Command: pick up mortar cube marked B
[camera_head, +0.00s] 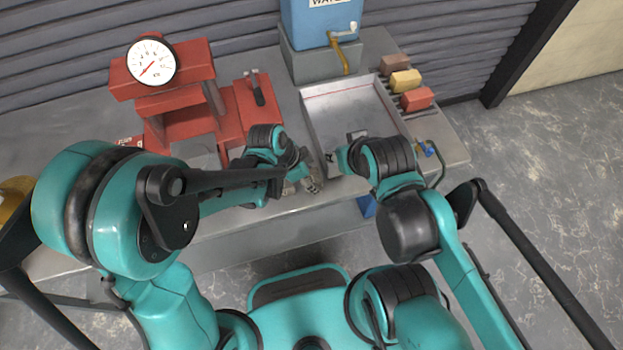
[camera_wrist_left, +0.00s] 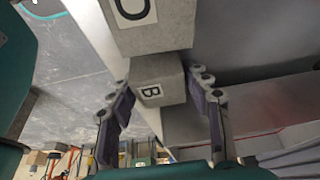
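My left gripper (camera_wrist_left: 164,98) is open, with one finger on each side of cube B and a visible gap at both sides. In the head view my left gripper (camera_head: 308,182) is at the table's front, left of the white tray; I cannot make out cube B there. My right gripper (camera_head: 340,158) is over the tray's near left part, its fingers mostly hidden by its arm.
A white tray (camera_head: 345,103) lies on the grey table (camera_head: 275,215). A red press with a dial gauge (camera_head: 151,61) stands at the left. A blue water container (camera_head: 318,22) with a tap is behind. Brown, yellow (camera_head: 405,81) and red blocks stand right of the tray.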

